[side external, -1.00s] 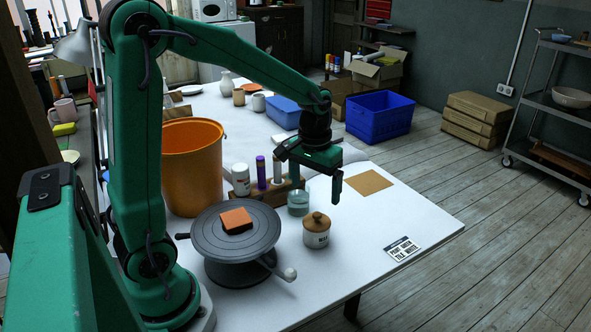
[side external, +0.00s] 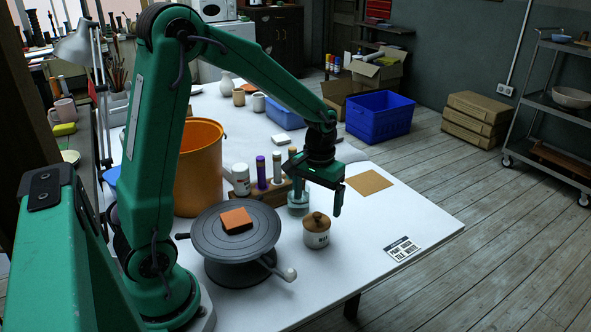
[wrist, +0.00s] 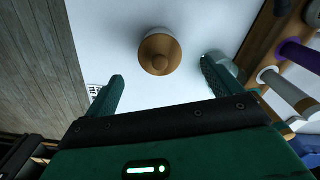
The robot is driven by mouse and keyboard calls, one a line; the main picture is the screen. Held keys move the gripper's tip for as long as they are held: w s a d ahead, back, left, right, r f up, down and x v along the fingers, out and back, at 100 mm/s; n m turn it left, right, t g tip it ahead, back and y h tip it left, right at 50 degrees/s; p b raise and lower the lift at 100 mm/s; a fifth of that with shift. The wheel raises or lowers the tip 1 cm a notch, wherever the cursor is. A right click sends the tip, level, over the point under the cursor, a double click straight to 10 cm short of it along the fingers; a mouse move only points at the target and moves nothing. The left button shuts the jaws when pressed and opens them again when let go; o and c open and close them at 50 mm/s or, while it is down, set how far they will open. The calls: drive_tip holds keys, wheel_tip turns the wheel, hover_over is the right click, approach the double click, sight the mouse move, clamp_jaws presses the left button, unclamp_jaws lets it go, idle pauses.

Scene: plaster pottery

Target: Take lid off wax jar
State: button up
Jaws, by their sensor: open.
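My gripper (side external: 322,205) is open and empty, above and slightly behind the jar in the side view. In the wrist view its two fingers (wrist: 163,72) are spread wide, apart from the lid.
A grey turntable (side external: 236,232) with an orange block stands left of the jar. A glass jar (side external: 298,203) and a wooden rack (side external: 262,193) of bottles are close behind. A printed card (side external: 403,249) lies right.

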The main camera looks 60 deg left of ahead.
sight(317, 215)
drive_tip(key=shift+f, duration=2.6)
drive_tip(key=c, duration=1.1)
